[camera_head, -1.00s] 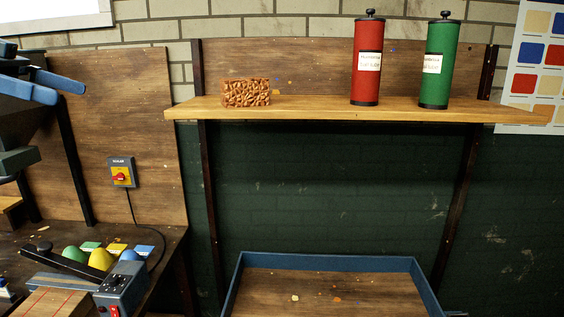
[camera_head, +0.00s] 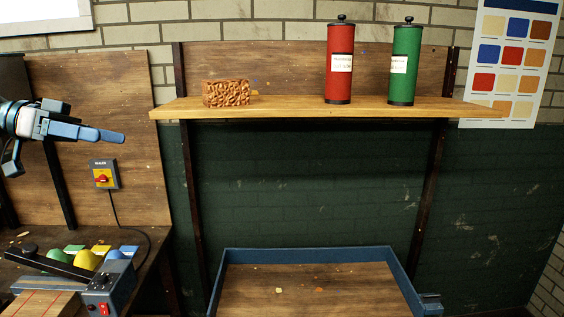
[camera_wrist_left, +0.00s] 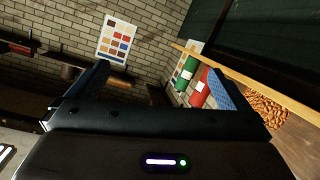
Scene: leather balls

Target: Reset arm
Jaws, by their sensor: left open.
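My left gripper (camera_head: 122,137) reaches in from the left edge in the head view, in front of the wooden back panel. Its blue-padded finger points right, seen side-on. In the left wrist view my left gripper (camera_wrist_left: 160,88) has its two fingers wide apart with nothing between them. It is apart from the shelf and the bench. My right gripper is in neither view.
A wooden shelf (camera_head: 280,109) holds a brown textured block (camera_head: 227,93), a red canister (camera_head: 339,68) and a green canister (camera_head: 404,65). Below is a blue-rimmed tray (camera_head: 312,255). At lower left, a bench holds coloured domes (camera_head: 87,260) and a control box (camera_head: 108,290).

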